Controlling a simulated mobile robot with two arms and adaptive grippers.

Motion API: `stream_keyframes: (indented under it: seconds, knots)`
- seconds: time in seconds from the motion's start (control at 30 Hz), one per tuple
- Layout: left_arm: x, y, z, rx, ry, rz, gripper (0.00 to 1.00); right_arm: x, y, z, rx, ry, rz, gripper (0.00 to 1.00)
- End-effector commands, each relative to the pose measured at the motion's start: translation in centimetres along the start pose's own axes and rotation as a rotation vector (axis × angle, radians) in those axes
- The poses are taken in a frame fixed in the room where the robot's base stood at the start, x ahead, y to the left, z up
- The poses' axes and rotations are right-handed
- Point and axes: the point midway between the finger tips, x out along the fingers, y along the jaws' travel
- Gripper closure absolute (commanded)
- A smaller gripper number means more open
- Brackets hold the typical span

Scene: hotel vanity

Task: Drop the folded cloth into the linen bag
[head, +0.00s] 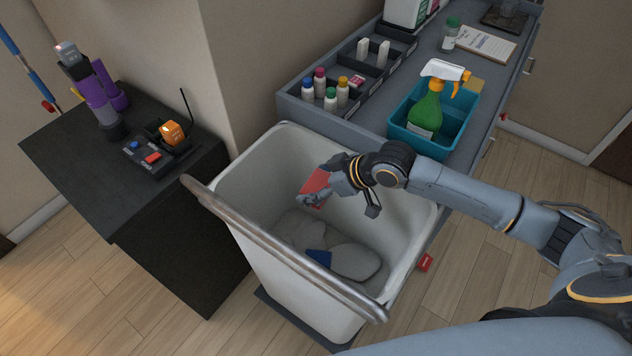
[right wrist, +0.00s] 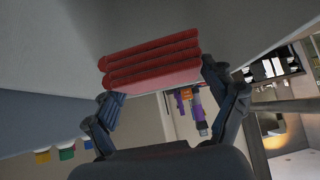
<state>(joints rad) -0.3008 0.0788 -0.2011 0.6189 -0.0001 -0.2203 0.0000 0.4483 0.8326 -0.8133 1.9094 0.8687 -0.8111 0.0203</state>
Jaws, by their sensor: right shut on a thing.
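The folded cloth (head: 315,187) is red; the right wrist view shows it as a stack of several layers (right wrist: 150,62). My right gripper (head: 336,181) is shut on it, with a finger at each side of the cloth in the wrist view (right wrist: 162,85). The linen bag (head: 252,178) is a deep white open-topped container with a metal bar along its near left side. In the head view the gripper and cloth are over the bag's opening, apart from the grey linens and a blue piece (head: 319,257) at its bottom. My left gripper is not in view.
A grey vanity (head: 470,65) behind holds a teal caddy (head: 455,140) with a green spray bottle (head: 425,112), and a tray of small bottles. A black cabinet (head: 70,165) stands left of the bag. A small red item (head: 425,263) is at the bag's right.

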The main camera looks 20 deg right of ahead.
Motion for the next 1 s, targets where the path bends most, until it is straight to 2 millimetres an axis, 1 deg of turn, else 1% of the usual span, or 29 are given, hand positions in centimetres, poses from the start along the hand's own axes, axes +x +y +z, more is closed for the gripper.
stream_keyframes:
  seconds: [0.03, 0.27, 0.3, 0.33, 0.37, 0.63, 0.77, 0.87, 0.97, 1.0]
  knots:
    - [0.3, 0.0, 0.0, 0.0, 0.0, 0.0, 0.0, 0.2, 0.0, 0.2, 0.0, 0.001, 0.0, 0.43]
    - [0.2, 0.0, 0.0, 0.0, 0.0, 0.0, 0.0, 0.1, 0.0, 0.1, 0.0, 0.0, 0.0, 0.43]
    - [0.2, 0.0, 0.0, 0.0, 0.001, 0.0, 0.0, 0.1, 0.0, 0.1, 0.0, 0.0, 0.0, 0.1]
    - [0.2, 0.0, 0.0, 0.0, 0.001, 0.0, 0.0, 0.1, 0.0, 0.1, 0.0, 0.0, 0.001, 0.04]
    - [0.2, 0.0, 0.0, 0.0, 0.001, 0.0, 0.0, 0.1, 0.0, 0.1, 0.0, 0.0, 0.0, 0.0]
    - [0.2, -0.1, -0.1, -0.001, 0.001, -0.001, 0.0, 0.1, 0.0, 0.1, 0.0, 0.0, 0.0, 0.0]
    - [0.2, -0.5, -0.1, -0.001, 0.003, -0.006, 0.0, -0.1, 0.1, 0.1, 0.0, 0.0, 0.001, 0.0]
    - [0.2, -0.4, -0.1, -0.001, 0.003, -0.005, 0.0, -1.0, 0.1, 0.1, 0.0, -0.001, 0.003, 0.0]
    - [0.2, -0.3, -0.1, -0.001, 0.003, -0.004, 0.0, -2.6, 0.1, 0.2, -0.001, -0.001, 0.003, 0.0]
    - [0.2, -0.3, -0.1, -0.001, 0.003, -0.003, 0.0, -3.5, 0.1, 0.2, -0.003, -0.003, 0.003, 0.0]
